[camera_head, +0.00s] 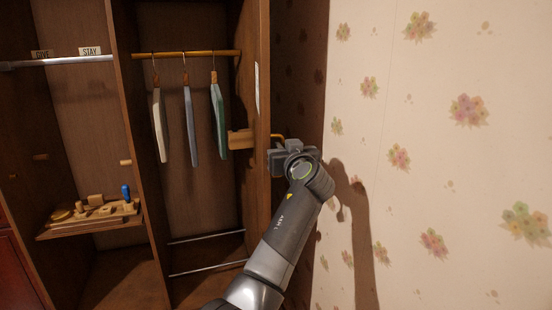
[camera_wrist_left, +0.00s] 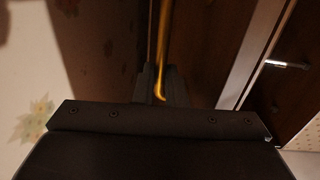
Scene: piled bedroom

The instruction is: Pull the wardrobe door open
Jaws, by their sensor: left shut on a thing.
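The wardrobe (camera_head: 185,110) stands open in the head view, its inside in plain sight. Its door (camera_head: 263,95) stands swung out on the right, seen nearly edge-on, with its outer face towards the wallpapered wall. A brass bar handle (camera_head: 277,137) sits on that outer face, and it also shows in the wrist view (camera_wrist_left: 162,45). My left gripper (camera_head: 280,148) is shut on the handle; its dark fingers show around the handle's end in the wrist view (camera_wrist_left: 160,85). The gripper hides part of the handle in the head view. My right gripper is not in view.
Several garments (camera_head: 188,125) hang from a wooden rail (camera_head: 185,54). A small shelf (camera_head: 90,227) holds wooden pieces and a blue item. The floral wall (camera_head: 430,160) is close to the right of the door and my arm. Metal rods (camera_head: 208,268) cross low inside.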

